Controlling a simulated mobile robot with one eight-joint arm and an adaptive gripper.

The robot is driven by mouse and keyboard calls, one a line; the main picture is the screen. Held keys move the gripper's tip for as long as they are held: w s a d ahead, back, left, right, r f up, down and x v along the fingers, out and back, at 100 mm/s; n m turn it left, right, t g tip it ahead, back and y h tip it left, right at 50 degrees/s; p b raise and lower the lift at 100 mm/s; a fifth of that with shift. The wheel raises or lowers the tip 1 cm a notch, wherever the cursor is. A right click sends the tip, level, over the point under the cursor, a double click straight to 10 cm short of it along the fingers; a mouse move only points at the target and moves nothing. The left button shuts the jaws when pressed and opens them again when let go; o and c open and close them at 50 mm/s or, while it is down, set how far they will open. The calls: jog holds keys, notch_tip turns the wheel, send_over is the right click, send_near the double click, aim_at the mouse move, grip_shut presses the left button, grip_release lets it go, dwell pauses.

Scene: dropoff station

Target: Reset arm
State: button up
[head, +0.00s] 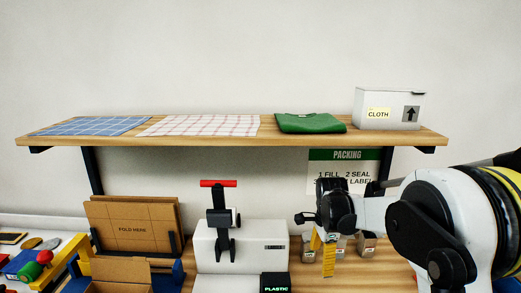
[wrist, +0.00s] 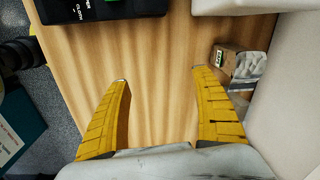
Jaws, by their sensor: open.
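My gripper (wrist: 157,75) is open and empty in the wrist view, its two yellow ridged fingers spread apart above a bare wooden surface. In the head view my gripper (head: 328,262) hangs at the lower right, with yellow fingers pointing down in front of the bench. My white and black arm comes in from the right edge. A small box with a green label (wrist: 238,64) stands to the right of the right finger in the wrist view, apart from it.
A wooden shelf (head: 265,133) bears a blue checked cloth (head: 92,126), a pale checked cloth (head: 200,125), a green folded cloth (head: 310,123) and a white CLOTH box (head: 385,112).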

jog(key=s+r+n+t+b, duration=0.25)
jog(key=s+r+n, duration=0.55)
jog(key=s+r, duration=0.5)
jog(key=s+f+n+t, duration=0.2)
jog(key=s+n, duration=0.2)
jog(key=s, duration=0.4)
jog(key=s+f+n+t+b, duration=0.1)
jog(key=s+f+n+t, duration=0.1)
jog(key=s, duration=0.5)
jog(key=shift+s+d+f+n, duration=0.2)
jog(key=shift+s+f+n, duration=0.15)
jog(key=shift+n, duration=0.55)
